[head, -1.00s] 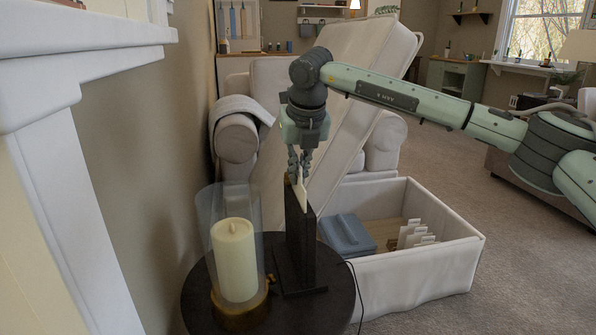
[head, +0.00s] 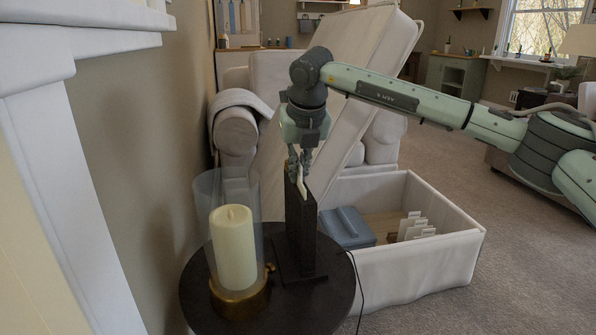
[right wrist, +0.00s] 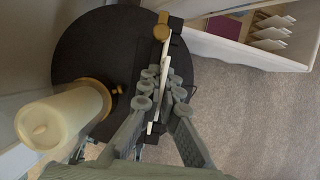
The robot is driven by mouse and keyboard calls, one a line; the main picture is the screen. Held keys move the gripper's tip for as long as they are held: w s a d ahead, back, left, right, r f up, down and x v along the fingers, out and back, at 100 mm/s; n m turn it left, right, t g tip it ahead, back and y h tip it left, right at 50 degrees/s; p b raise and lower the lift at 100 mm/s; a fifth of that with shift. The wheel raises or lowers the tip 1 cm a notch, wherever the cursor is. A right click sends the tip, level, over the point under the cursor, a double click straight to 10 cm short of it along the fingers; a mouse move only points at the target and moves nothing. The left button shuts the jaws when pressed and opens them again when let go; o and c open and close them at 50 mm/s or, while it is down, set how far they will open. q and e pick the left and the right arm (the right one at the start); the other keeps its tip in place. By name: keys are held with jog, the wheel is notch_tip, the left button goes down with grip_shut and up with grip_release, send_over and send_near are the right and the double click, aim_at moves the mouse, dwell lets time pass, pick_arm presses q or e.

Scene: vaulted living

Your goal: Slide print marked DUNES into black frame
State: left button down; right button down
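The black frame (head: 301,235) stands upright on the round dark side table, its narrow top towards my right gripper (head: 299,162). The gripper points down just above the frame's top. A thin cream print (head: 303,190) shows edge-on below the fingertips, at the top of the frame. In the right wrist view the fingers (right wrist: 162,90) are closed on both sides of the pale print (right wrist: 165,58). Its DUNES marking cannot be read from here. How deep the print sits in the frame is hidden. My left gripper is out of view.
A candle in a glass cylinder (head: 234,248) with a brass base stands left of the frame on the table (head: 205,300). A tilted cushion is behind.

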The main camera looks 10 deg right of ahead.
jog(key=shift+a+f, duration=0.1)
jog(key=shift+f, duration=0.2)
jog(key=c, duration=1.6)
grip_release()
jog(key=shift+s+f, duration=0.1)
jog(key=shift+c, duration=0.2)
jog(key=shift+f, duration=0.1)
jog(key=v, duration=1.2)
jog(key=shift+r, duration=0.4)
